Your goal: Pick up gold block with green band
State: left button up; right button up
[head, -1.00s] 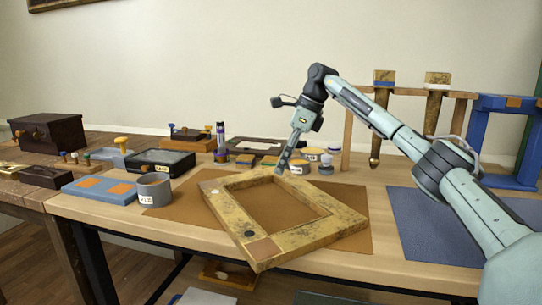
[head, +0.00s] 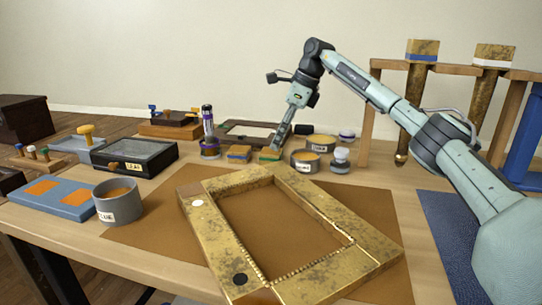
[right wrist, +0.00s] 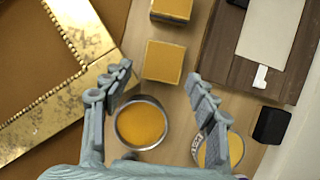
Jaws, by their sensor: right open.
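The gold block with green band (head: 270,154) sits on the table behind the gilt frame, directly below my right gripper (head: 277,146). In the right wrist view a square gold block top (right wrist: 164,61), seemingly this block, lies just ahead of and between the fingertips of my right gripper (right wrist: 160,80). The fingers are spread wide, apart from the block, with nothing held. The band does not show from above. A similar gold block with a blue band (head: 239,152) stands to its left. It seems to be the second block top (right wrist: 172,8) in the right wrist view. My left gripper is not seen.
The gilt frame (head: 335,275) lies on a brown mat in front. A grey cup with orange contents (head: 305,161) stands close on the right, with another cup (head: 320,143) behind. A dark wooden board (right wrist: 222,65) lies behind.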

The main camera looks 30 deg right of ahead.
aim_at(272, 151)
jog(key=x, duration=0.5)
jog(key=shift+w+f, duration=0.25)
jog(key=shift+w, duration=0.05)
jog(key=c, duration=0.9)
jog(key=shift+r, duration=0.15)
